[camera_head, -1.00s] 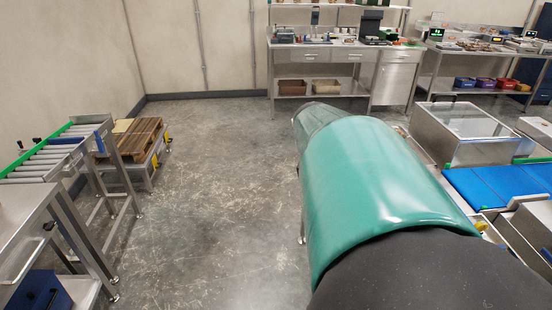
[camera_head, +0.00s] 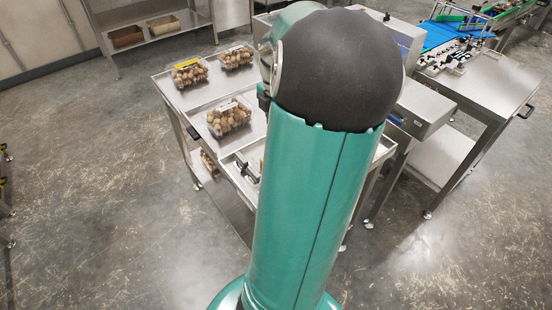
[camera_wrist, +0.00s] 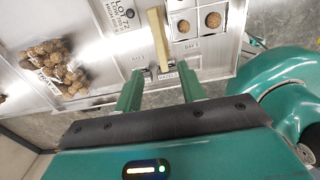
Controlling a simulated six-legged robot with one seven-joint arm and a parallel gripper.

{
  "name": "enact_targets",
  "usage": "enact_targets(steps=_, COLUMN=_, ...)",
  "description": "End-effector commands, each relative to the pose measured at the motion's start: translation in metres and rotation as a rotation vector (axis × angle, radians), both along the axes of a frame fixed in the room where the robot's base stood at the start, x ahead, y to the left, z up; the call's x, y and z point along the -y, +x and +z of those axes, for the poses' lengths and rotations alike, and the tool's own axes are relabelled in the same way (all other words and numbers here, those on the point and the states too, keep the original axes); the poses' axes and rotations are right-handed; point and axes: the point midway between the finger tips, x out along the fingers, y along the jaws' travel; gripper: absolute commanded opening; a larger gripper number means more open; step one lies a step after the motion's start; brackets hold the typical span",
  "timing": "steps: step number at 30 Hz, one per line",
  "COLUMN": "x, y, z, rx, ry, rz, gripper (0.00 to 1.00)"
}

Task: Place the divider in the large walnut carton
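My gripper (camera_wrist: 161,76) is open in the wrist view, its two green fingers apart over a steel tabletop. A tan bar (camera_wrist: 158,40), which may be the divider, lies just beyond the fingertips, apart from them. Small dark parts sit between the fingertips, and I cannot tell what they are. A clear carton of walnuts (camera_wrist: 55,68) lies to the left. In the head view, walnut cartons stand on the steel table: a front one (camera_head: 228,117), a yellow-labelled one (camera_head: 190,72) and a back one (camera_head: 236,57). My arm hides the gripper there.
A small tray with compartments holding single walnuts (camera_wrist: 213,20) lies right of the bar, with printed bay labels below it. A second steel table (camera_head: 490,85) and a blue conveyor (camera_head: 440,33) stand to the right. Open concrete floor (camera_head: 100,190) lies on the left.

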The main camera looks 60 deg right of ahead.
Motion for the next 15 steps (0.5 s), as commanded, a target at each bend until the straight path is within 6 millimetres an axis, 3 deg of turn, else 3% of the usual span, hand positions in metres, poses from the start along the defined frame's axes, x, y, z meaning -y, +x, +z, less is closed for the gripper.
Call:
enact_targets(steps=9, x=-0.002, y=0.001, z=-0.061, rx=-0.001, ry=0.005, rz=0.000, gripper=0.40)
enact_targets(steps=15, x=-0.001, y=0.001, z=-0.078, rx=0.000, ry=0.001, rz=-0.001, gripper=0.40)
